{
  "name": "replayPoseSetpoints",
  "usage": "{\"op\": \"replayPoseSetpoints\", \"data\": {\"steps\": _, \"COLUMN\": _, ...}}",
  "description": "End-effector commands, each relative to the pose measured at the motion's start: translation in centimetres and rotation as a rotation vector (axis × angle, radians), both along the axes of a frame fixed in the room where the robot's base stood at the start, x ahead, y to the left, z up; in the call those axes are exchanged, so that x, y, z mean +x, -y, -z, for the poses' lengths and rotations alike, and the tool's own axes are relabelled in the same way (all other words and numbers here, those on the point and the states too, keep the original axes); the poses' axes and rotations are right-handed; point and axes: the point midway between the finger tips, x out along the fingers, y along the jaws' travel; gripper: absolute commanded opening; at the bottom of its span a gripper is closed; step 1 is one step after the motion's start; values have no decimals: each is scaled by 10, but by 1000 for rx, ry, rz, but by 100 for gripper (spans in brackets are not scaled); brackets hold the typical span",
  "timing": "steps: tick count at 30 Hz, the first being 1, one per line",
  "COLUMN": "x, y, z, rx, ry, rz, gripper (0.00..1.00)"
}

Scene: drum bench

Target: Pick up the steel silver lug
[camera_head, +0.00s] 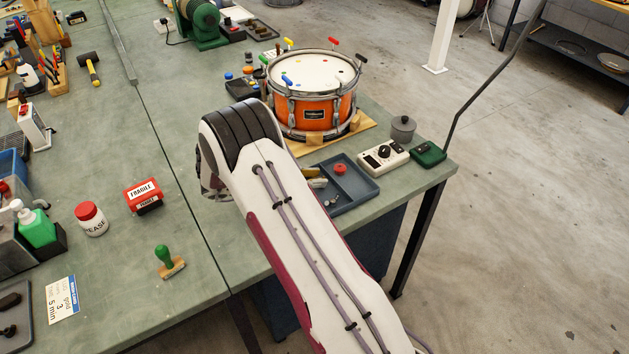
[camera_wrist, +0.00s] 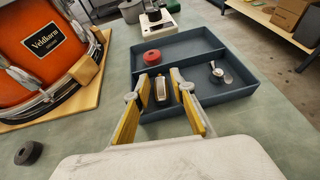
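A small narrow lug (camera_wrist: 161,89), pale silver in front with brownish edges, stands in the near left part of the blue-grey tray (camera_wrist: 240,97). A darker brown piece shows close to its right, partly hidden by a finger. My gripper (camera_wrist: 160,82) is open; its two yellow-padded fingers show on either side of the lug in the wrist view, with clear gaps. I cannot tell whether the fingertips are down at its height. A shiny silver wing-shaped part (camera_wrist: 218,73) lies farther right in the tray. In the head view my arm hides the gripper and part of the tray (camera_head: 365,189).
A red round knob (camera_wrist: 151,57) sits in the tray's far compartment. The orange drum (camera_wrist: 40,50) on its wooden board stands close left. A meter (camera_wrist: 158,25) is behind the tray. A dark ring (camera_wrist: 29,153) lies on the bench at the left.

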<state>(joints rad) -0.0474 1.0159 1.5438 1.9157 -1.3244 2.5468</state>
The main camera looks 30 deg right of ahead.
Motion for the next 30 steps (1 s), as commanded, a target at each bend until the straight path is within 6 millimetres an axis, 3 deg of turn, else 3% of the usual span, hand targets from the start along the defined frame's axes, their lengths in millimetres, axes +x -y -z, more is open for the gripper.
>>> {"op": "replayPoseSetpoints", "data": {"steps": 2, "x": 0, "y": 0, "z": 0, "rx": 0, "ry": 0, "rz": 0, "gripper": 24}}
{"op": "replayPoseSetpoints", "data": {"steps": 6, "x": 0, "y": 0, "z": 0, "rx": 0, "ry": 0, "rz": 0, "gripper": 0}}
{"op": "replayPoseSetpoints", "data": {"steps": 20, "x": 0, "y": 0, "z": -3, "rx": 0, "ry": 0, "rz": 0, "gripper": 0}}
{"op": "replayPoseSetpoints", "data": {"steps": 30, "x": 0, "y": 0, "z": -34, "rx": 1, "ry": 2, "rz": 0, "gripper": 0}}
